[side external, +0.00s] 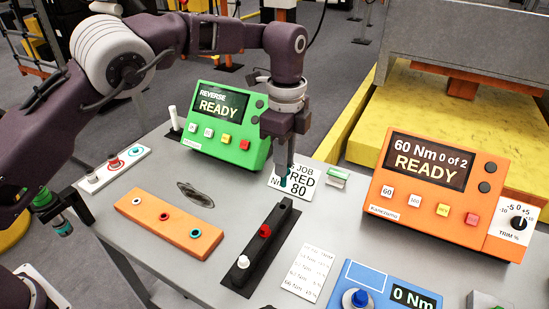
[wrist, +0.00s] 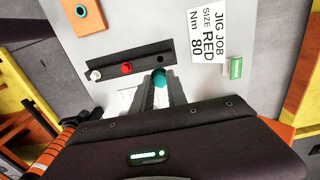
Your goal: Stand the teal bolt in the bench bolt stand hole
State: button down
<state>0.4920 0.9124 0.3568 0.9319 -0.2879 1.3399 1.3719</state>
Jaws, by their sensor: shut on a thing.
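The teal bolt (wrist: 159,77) is held between the fingertips of my gripper (wrist: 160,88), which is shut on it. In the side external view the teal bolt (side external: 287,184) shows small at the tips of my gripper (side external: 289,176), pointing down. The black bolt stand (side external: 259,256) lies on the bench, with a white bolt (side external: 243,262) and a red bolt (side external: 265,231) standing in it. Its empty hole (wrist: 160,59) is at the end nearest the bolt. The bolt appears above that end, apart from the stand; its exact height is hard to tell.
The job card (side external: 304,184) lies beside the stand. The green control box (side external: 226,125) is behind and the orange control box (side external: 436,190) to the right. An orange plate with ringed holes (side external: 150,214) lies left, and a paper list (side external: 310,272) right of the stand.

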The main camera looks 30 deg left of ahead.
aim_at(283, 185)
jog(key=shift+f, duration=2.9)
jog(key=shift+f, duration=2.35)
jog(key=c, duration=1.2)
grip_release()
jog(key=shift+c, duration=0.2)
notch_tip(283, 185, up, 7)
jog(key=shift+r, duration=0.1)
